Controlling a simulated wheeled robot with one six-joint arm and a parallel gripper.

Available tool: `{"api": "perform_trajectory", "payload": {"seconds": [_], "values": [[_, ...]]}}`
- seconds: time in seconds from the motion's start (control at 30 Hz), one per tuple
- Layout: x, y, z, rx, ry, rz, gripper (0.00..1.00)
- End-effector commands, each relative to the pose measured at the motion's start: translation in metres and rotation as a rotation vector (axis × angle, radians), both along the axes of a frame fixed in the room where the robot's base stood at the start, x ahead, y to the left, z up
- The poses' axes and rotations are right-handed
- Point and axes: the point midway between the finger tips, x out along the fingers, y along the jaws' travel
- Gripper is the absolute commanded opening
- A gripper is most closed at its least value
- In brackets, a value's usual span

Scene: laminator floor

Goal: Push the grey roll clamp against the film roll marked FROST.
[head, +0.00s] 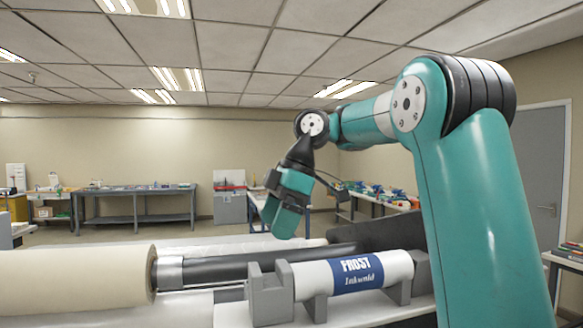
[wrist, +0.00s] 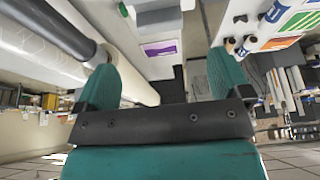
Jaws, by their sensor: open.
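The film roll marked FROST (head: 344,271), white with a blue label, lies level on grey supports (head: 317,308) in the head view. A grey block-shaped clamp (head: 268,297) stands at the roll's left end. Its upright part overlaps the roll's end from here, so I cannot tell whether they touch. My gripper (head: 284,210) hangs in the air above and behind the clamp and roll, apart from both. In the wrist view its two teal fingers (wrist: 164,78) are spread with nothing between them. I cannot make out the clamp in the wrist view.
A large cream roll (head: 75,281) on a dark shaft (head: 215,270) lies to the left. A white surface (head: 235,316) carries the FROST roll. Benches (head: 135,192) stand along the back wall. The wrist view shows purple (wrist: 160,50) and green (wrist: 300,23) labels.

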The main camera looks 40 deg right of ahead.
Motion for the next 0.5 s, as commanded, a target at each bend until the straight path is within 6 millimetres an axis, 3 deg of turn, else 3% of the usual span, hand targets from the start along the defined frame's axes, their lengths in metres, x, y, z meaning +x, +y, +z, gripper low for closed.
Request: {"api": "perform_trajectory", "payload": {"seconds": [0.03, 0.2, 0.5], "values": [[-0.002, -0.006, 0.023, -0.001, 0.0, -0.002, 0.96], [-0.008, -0.018, 0.054, -0.001, 0.001, -0.002, 0.96], [-0.012, -0.026, 0.069, 0.0, 0.002, -0.001, 0.96]]}}
